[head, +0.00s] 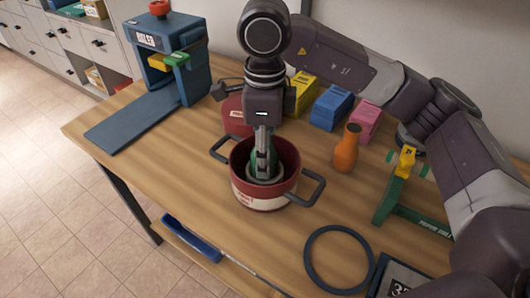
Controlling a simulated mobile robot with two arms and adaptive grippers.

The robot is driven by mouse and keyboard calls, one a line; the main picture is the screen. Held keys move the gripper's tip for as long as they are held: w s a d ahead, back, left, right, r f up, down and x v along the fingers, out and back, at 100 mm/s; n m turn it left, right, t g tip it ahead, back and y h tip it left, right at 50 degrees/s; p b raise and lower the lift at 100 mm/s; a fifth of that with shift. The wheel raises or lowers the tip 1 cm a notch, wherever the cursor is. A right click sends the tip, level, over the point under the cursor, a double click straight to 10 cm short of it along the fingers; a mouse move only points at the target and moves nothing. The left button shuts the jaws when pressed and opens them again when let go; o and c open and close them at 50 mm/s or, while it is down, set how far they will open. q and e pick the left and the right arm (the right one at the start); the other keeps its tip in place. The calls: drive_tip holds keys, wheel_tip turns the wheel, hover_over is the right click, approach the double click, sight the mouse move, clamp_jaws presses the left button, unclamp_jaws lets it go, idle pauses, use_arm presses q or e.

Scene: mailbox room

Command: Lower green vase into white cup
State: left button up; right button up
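A red pot (289,185) with a cream band and two dark handles stands on the wooden table. A pale ring inside it (252,178) looks like the rim of the white cup. A little green shows behind my fingers, perhaps the green vase; most of it is hidden. My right gripper (264,170) comes from above, its fingers pointing straight down into the pot. I see the fingers nearly edge-on, so whether they are shut on the green thing is unclear. My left gripper is not in view.
An orange vase (346,150) stands right of the pot, near a green stand (388,200). Yellow, blue (332,108) and pink boxes are behind. A blue machine (180,75) is at left. A dark ring (339,262) lies in front.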

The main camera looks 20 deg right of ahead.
drive_tip(key=shift+f+b, duration=0.65)
drive_tip(key=shift+f, duration=0.15)
idle(0.4)
drive_tip(key=o, duration=1.4)
drive_tip(key=shift+r, duration=4.05)
